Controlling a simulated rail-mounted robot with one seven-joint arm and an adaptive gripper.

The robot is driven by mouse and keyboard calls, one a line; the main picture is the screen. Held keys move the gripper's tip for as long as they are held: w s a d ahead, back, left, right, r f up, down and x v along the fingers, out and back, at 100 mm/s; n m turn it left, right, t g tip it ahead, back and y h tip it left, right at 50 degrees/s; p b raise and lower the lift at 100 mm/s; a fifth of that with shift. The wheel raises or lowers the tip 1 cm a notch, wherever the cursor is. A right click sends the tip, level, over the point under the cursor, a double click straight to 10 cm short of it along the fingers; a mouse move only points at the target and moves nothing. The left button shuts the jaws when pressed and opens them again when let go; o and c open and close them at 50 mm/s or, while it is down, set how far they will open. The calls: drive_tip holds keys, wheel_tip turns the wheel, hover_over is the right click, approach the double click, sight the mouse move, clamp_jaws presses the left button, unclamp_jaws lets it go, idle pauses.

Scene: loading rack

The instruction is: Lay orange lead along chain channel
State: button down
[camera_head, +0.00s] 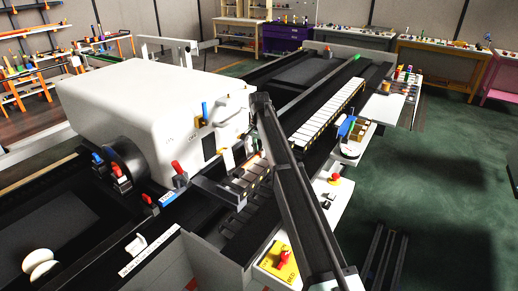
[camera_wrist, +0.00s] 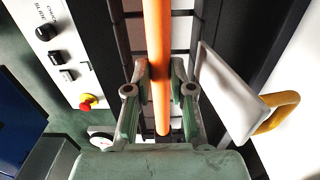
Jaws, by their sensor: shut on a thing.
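The orange lead (camera_wrist: 157,35) runs from the top of the wrist view down between the fingers of my gripper (camera_wrist: 160,75). My gripper is shut on it, with a green finger on each side. The lead's near end shows just before the palm. The chain channel, a dark track with pale segments (camera_wrist: 186,34), lies below and behind the lead in the wrist view. I cannot tell if the lead touches it. In the head view a row of white slats (camera_head: 327,111) lies along a dark rail. My arm crosses the middle there, and neither gripper nor lead can be made out.
A white panel with an orange handle (camera_wrist: 275,112) stands close right of my gripper. A control panel with a red button (camera_wrist: 88,101) is at left. A large white housing (camera_head: 150,95) stands left of my arm. Open green floor (camera_head: 440,170) lies at right.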

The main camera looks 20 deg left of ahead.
sight(259, 169)
drive_tip(key=shift+f+b, duration=0.8)
drive_tip(key=shift+f, duration=2.05)
drive_tip(key=c, duration=0.9)
unclamp_jaws()
drive_tip(key=shift+r, duration=0.15)
wheel_tip(259, 169, up, 12)
drive_tip(key=shift+f, duration=0.15)
